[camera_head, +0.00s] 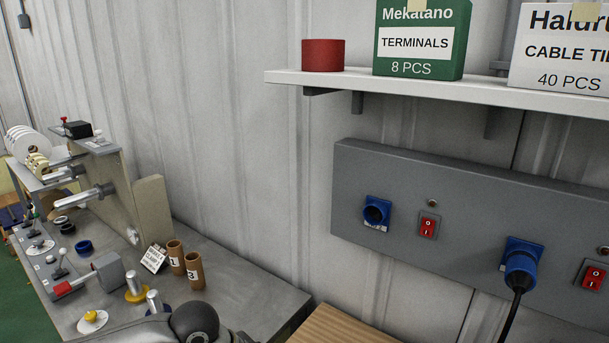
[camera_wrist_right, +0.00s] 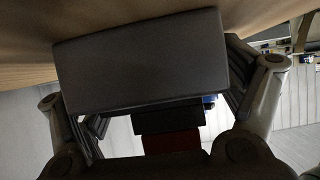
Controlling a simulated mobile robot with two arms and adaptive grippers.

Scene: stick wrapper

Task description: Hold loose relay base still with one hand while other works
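In the right wrist view a dark grey block (camera_wrist_right: 145,62) fills the space between the two fingers of my right gripper (camera_wrist_right: 165,95). A wooden surface shows along the top of that view, close to the block. The fingers are spread wide, one at each side of the block. The right finger is very near its edge; the left one is partly hidden by it, so I cannot tell if they press on it. A black part and a dark red part (camera_wrist_right: 172,142) show beyond the block. I cannot identify the relay base for certain. My left gripper is not in view.
In the head view a grey socket panel (camera_head: 450,180) with a plugged-in blue plug (camera_head: 520,268) is on the wall. A shelf (camera_head: 440,90) holds boxes and a red roll. A cluttered bench (camera_head: 245,290) stands left; a wooden edge (camera_head: 340,325) shows at the bottom.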

